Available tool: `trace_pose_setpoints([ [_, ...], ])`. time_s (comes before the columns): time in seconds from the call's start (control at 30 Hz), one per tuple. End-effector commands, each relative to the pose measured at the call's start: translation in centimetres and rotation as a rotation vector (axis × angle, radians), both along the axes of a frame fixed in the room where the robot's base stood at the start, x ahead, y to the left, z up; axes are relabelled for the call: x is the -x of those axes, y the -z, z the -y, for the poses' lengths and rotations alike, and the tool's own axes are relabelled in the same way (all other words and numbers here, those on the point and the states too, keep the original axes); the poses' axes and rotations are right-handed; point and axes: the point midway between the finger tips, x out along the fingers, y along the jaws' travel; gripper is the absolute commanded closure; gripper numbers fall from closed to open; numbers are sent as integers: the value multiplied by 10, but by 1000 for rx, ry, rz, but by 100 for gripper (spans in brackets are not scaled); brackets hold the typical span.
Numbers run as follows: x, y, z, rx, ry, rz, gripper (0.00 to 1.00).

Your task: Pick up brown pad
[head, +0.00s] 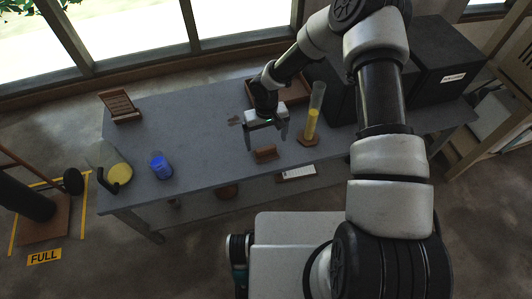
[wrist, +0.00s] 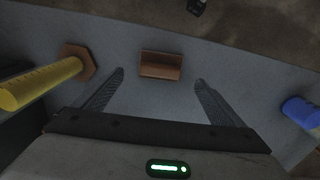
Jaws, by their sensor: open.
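A small flat brown piece (head: 233,120) lies on the grey table just left of my gripper in the head view; it may be the brown pad, but it is too small to be sure. A brown block with a ledge (head: 266,153) sits near the table's front edge, and it also shows in the wrist view (wrist: 161,65). My gripper (head: 267,138) is open and empty above the table, behind the block in the head view. In the wrist view the block appears between and beyond the open fingers (wrist: 160,80), apart from them.
On the grey table (head: 195,130) stand a yellow-filled cylinder (head: 312,120) to the right, a blue beaker (head: 160,166), a flask with yellow contents (head: 118,170), and a brown stand (head: 120,106) to the left. A brown tray (head: 296,96) and black boxes (head: 440,75) are behind.

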Motion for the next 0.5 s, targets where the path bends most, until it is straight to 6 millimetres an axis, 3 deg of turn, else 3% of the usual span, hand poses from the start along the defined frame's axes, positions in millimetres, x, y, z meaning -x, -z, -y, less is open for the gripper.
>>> trace_pose_setpoints([
  [0.23, 0, 19, 0, 0, -1, 1, 8],
  [0.5, 0, 57, -1, -1, -1, -1, 8],
])
